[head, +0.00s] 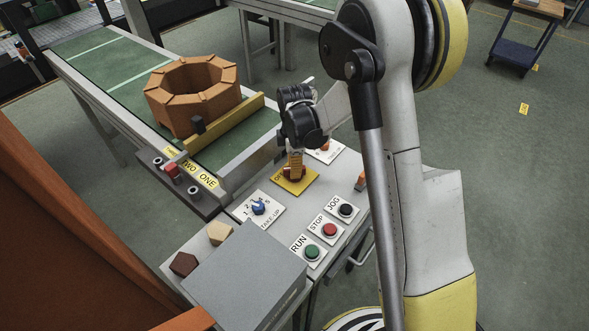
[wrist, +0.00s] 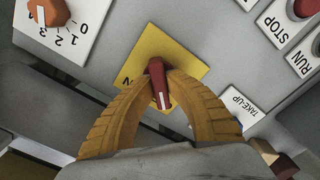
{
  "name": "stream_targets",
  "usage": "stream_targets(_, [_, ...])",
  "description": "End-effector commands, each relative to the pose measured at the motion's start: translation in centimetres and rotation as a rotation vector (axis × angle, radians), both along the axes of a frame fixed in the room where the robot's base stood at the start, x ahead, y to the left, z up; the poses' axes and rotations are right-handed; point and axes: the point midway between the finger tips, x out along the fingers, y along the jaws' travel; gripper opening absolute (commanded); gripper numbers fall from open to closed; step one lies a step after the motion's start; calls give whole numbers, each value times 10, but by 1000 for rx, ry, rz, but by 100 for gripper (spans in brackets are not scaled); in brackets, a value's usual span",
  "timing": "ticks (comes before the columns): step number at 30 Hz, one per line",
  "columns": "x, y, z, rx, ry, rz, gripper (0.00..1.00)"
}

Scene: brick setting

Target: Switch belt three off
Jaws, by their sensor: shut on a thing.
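My gripper (head: 296,160) reaches down to the control desk. In the wrist view its two orange-brown fingers are shut on a red switch handle (wrist: 157,84) with a white line. The handle sits on a yellow plate (wrist: 148,42), also seen in the head view (head: 283,185); its lettering is mostly hidden by the fingers. A white plate with an orange selector knob (wrist: 50,13) marked 0, 1, 2, 3 lies beyond it; it is partly hidden in the head view (head: 325,150). Yellow labels TWO (head: 190,168) and ONE (head: 208,182) are on the conveyor end.
A blue TAKE-UP knob (head: 258,207), green RUN button (head: 312,252), red STOP button (head: 330,230) and black JOG button (head: 346,210) share the desk. A grey box (head: 245,275) stands at its front. An orange brick ring (head: 193,93) sits on the green conveyor (head: 100,62).

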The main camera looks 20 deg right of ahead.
Motion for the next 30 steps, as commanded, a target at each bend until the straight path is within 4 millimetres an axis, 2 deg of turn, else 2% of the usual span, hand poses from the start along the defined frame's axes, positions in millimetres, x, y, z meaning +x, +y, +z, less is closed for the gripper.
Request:
stream_targets(6, [0,0,0,0,1,0,0])
stream_targets(7, [0,0,0,0,1,0,24])
stream_targets(8, [0,0,0,0,1,0,33])
stream_targets(9, [0,0,0,0,1,0,38])
stream_targets(20, [0,0,6,0,0,-1,38])
stream_targets(23, [0,0,20,0,0,-1,38])
stream_targets(30, [0,0,74,0,0,-1,38])
